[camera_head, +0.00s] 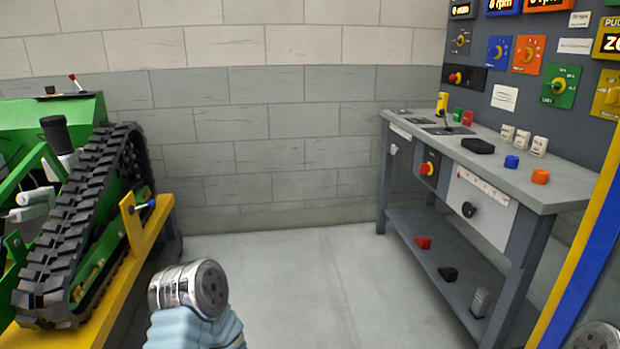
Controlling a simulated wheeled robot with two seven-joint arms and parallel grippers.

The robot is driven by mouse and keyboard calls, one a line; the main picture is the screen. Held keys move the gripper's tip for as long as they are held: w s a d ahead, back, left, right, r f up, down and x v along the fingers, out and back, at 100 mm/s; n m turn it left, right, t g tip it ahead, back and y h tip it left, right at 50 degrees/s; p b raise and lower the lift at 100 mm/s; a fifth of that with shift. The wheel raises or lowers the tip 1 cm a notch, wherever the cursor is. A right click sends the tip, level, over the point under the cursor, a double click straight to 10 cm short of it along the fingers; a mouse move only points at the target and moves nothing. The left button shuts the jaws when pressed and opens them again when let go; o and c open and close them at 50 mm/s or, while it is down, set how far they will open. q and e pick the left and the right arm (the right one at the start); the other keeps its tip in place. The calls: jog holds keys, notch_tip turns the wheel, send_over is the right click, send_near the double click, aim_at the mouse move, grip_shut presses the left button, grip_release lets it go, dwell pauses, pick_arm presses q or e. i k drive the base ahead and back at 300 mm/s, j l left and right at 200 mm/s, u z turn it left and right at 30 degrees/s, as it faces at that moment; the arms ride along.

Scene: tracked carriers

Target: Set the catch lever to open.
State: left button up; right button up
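No label marks a catch lever, so I cannot tell for sure which part it is. A small lever with a blue and white grip (146,204) sticks out from a yellow bracket (132,222) beside the black track (75,220) of a green tracked carrier (50,120) at the left. Its grip points right, roughly level. A thin lever with a red tip (74,82) stands on top of the carrier. Parts of my two arms show at the bottom middle and bottom right corner, apart from these levers. Neither gripper's fingers are in view.
The floor (290,280) between is clear.

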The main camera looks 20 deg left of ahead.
aim_at(150, 203)
jog(key=i+u, duration=0.4)
jog(key=i, duration=0.15)
jog(key=i+l+u, duration=0.35)
jog(key=i, duration=0.15)
jog(key=i+j, duration=0.05)
jog(key=j, duration=0.05)
